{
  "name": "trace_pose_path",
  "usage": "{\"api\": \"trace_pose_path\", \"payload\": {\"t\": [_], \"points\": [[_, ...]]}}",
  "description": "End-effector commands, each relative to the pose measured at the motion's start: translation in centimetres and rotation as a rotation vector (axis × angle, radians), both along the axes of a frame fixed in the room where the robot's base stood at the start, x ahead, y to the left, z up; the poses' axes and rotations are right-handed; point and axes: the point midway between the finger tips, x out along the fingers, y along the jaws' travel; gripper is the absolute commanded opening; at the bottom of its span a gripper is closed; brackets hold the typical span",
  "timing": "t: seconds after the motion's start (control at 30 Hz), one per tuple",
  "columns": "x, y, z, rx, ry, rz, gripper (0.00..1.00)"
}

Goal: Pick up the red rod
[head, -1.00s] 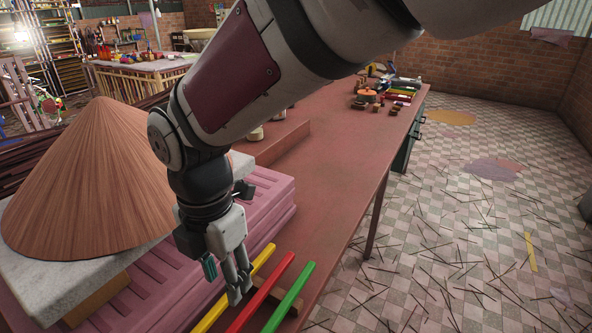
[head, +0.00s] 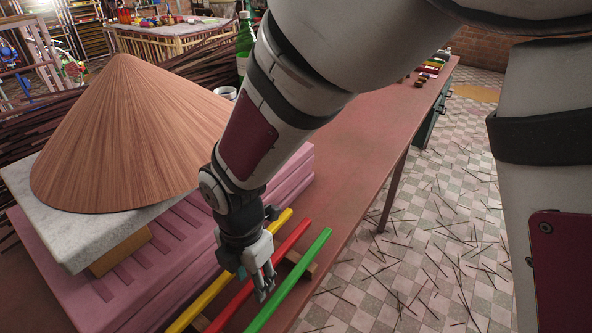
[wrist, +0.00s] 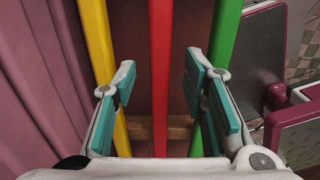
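The red rod (head: 263,276) lies between a yellow rod (head: 228,273) and a green rod (head: 288,283) on the table, close to the table's edge. In the wrist view the red rod (wrist: 159,70) runs up the middle, between the two teal-padded fingers. My gripper (wrist: 160,88) is open, with a gap on each side of the red rod. The left finger overlaps the yellow rod in the picture and the right finger overlaps the green rod. In the head view my gripper (head: 264,284) is over the rods; I cannot tell its exact height.
A wooden crosspiece (wrist: 179,129) lies under the rods. A stack of pink slabs (head: 160,269) with a grey stone slab (head: 100,232) and a brown cone (head: 123,140) stands to the left. The tabletop (head: 350,140) beyond the rods is mostly clear.

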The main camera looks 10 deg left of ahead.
Motion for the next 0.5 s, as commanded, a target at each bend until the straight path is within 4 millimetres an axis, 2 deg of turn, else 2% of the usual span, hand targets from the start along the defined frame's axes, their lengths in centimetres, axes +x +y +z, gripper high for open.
{"api": "trace_pose_path", "payload": {"t": [0.27, 0.4, 0.43, 0.5], "points": [[-0.02, 0.01, -0.24, 0.0, 0.0, 0.0, 0.37], [-0.02, 0.01, -0.23, 0.0, 0.0, 0.0, 0.05], [-0.02, 0.01, -0.23, 0.0, 0.0, 0.0, 0.0], [-0.02, 0.0, -0.23, 0.0, 0.0, 0.0, 0.0]]}}
